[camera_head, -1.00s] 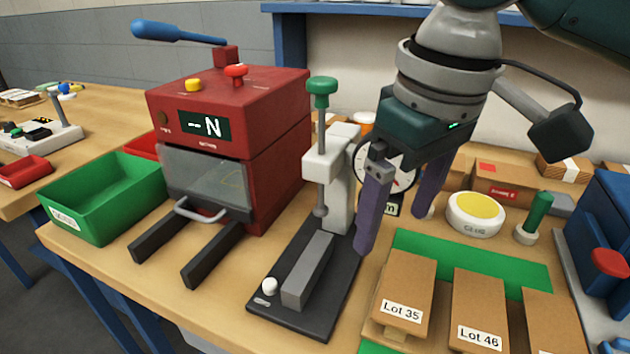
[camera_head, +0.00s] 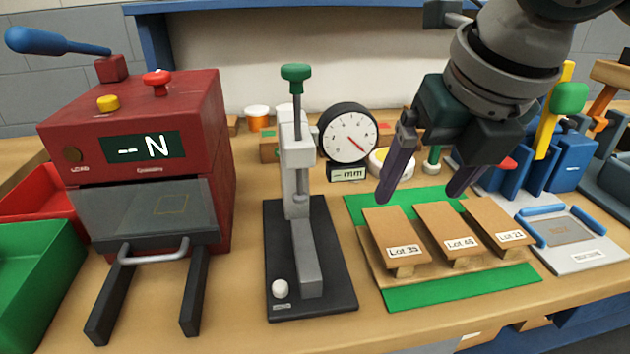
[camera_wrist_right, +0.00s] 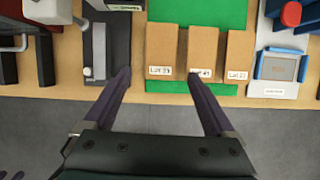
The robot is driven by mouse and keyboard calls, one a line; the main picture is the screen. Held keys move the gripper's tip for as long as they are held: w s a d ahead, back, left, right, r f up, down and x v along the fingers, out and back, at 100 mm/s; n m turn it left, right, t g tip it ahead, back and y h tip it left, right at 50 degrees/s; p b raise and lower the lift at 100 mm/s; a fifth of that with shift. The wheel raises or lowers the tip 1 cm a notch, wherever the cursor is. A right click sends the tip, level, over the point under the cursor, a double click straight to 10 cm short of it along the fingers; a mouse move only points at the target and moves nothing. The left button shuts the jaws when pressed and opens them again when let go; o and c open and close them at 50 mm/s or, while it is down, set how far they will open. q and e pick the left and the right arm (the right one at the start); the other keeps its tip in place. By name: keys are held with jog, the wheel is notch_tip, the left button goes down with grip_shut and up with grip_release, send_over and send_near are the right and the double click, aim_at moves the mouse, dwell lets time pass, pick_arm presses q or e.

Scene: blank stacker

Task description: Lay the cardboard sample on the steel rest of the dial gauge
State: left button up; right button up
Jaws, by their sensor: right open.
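The rest is bare. My right gripper (camera_head: 425,192) is open and empty above the samples' far ends. In the right wrist view its fingers (camera_wrist_right: 160,90) are spread, with nothing between them.
A red press (camera_head: 140,130) with a clear door and two dark front rails stands left. A green bin (camera_head: 30,290) sits at the left edge. A white-and-blue tray (camera_head: 565,238) and blue devices (camera_head: 560,165) are at the right.

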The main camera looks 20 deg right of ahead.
aim_at(394, 232)
jog(key=x, duration=0.4)
jog(key=shift+w+d+f+b, duration=0.1)
jog(key=shift+d+f+b, duration=0.1)
jog(key=shift+b, duration=0.2)
jog(key=b+x, duration=0.1)
jog(key=x, duration=0.4)
jog(key=shift+w+f, duration=0.1)
jog(key=shift+f, duration=0.05)
jog(key=c, duration=1.2)
jog(key=shift+c, duration=0.2)
